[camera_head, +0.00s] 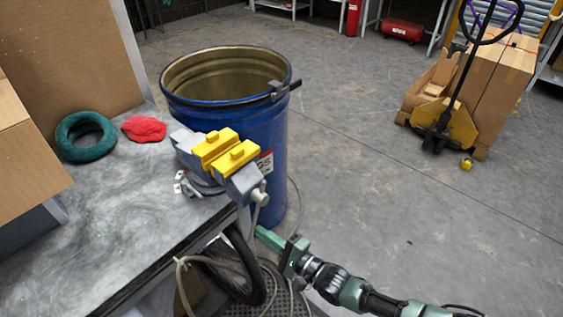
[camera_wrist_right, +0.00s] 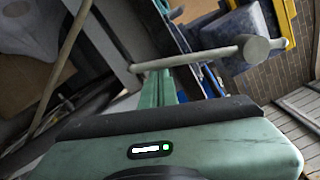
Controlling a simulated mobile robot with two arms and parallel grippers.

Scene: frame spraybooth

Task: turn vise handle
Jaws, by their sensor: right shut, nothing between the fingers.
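The vise (camera_head: 222,160), grey with yellow jaw pads, is fixed at the corner of the workbench (camera_head: 120,215). Its handle (camera_head: 260,194), a light grey bar with a round knob end, hangs at the vise's front right. In the right wrist view the handle (camera_wrist_right: 195,58) crosses in front of the fingers, its knob at the right. My right gripper (camera_head: 262,236) comes in from the lower right, with its fingers just below the handle. It is shut and empty; whether the fingers touch the handle I cannot tell. My left gripper is not in view.
A blue open drum (camera_head: 225,95) stands right behind the vise. A green ring (camera_head: 86,137) and a red cloth (camera_head: 144,129) lie on the bench. Hoses (camera_head: 180,275) hang below the bench edge.

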